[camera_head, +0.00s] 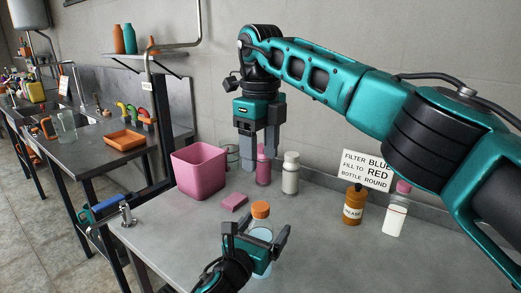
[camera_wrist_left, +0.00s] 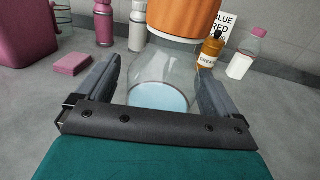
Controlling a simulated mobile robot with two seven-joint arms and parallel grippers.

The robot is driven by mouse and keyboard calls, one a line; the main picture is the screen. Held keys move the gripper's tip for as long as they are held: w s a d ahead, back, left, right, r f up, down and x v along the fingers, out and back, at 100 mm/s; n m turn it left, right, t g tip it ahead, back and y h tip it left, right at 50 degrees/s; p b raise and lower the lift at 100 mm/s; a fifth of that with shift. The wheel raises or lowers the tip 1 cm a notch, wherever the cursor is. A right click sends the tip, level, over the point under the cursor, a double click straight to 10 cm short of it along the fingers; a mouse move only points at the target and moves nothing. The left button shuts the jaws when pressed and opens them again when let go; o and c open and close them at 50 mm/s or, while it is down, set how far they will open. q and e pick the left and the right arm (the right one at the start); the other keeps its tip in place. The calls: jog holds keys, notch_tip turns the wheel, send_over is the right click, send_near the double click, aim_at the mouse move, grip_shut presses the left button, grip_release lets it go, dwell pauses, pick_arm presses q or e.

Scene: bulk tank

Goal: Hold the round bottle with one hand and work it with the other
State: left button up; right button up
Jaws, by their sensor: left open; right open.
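A clear round bottle (camera_head: 261,236) with an orange cap (camera_head: 261,210) and pale blue liquid stands at the table's front. My left gripper (camera_head: 257,234) is open, with a finger on either side of this bottle. In the left wrist view the bottle's clear body (camera_wrist_left: 160,72) shows between the open fingers, apart from both, with the cap cut off at the top. My right gripper (camera_head: 258,148) is open and points down at the back, near a pink bottle (camera_head: 263,171). I cannot tell whether its fingers are around that bottle or in front of it.
A pink bin (camera_head: 199,171) and a pink sponge (camera_head: 234,202) lie left of the bottle. A white bottle (camera_head: 290,175), an amber bottle (camera_head: 353,206), a pink-capped bottle (camera_head: 395,212) and a sign (camera_head: 367,170) stand along the back. The table's front right is clear.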

pick_arm(q)
jog(key=shift+s, duration=0.1)
jog(key=v, duration=1.2)
jog(key=shift+s+a+p, duration=0.2)
jog(key=shift+s+p, duration=0.1)
